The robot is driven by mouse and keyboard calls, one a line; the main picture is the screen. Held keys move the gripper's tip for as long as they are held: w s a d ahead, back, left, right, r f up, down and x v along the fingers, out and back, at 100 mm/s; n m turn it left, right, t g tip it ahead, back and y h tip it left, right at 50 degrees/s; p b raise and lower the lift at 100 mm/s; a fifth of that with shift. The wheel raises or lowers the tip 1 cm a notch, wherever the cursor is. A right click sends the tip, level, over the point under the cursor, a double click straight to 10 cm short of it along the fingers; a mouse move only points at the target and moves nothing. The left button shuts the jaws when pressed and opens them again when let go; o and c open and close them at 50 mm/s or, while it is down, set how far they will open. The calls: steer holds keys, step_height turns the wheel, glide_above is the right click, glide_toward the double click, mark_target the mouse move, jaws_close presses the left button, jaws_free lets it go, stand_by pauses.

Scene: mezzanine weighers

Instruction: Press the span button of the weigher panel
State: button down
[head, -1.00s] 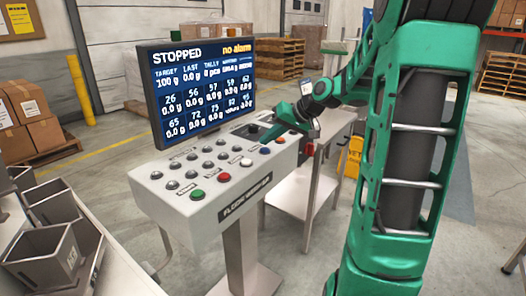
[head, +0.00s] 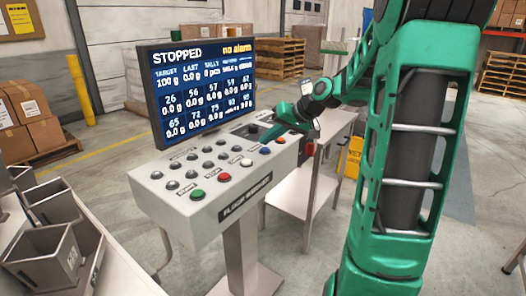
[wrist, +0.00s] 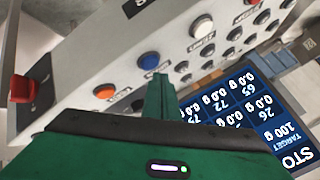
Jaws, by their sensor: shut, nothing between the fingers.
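The weigher panel (head: 215,205) is a light grey sloped console with several dark buttons and a row of coloured ones along its front. In the wrist view I see a white button (wrist: 202,26), a blue button (wrist: 149,61) and an orange button (wrist: 104,91). The small labels are too blurred to tell which is span. My gripper (wrist: 158,80) is shut and empty, its tips beside the blue button in that view. In the head view my gripper (head: 270,136) is over the panel's right end, close to the blue button (head: 265,150). Contact cannot be told.
A dark screen (head: 200,90) stands behind the buttons and reads STOPPED and no alarm. A red knob (head: 309,149) sticks out from the panel's right end. A metal table (head: 310,180) stands to the right, and grey bins (head: 45,260) are at the lower left.

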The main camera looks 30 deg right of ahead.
mark_target(268, 150)
steer(key=shift+f, duration=0.15)
steer(key=shift+s+f, duration=0.1)
steer(key=shift+f, duration=0.15)
steer(key=shift+f, duration=0.4)
stand_by(1.3)
steer(key=shift+r, duration=0.85)
steer(key=shift+r, duration=2.5)
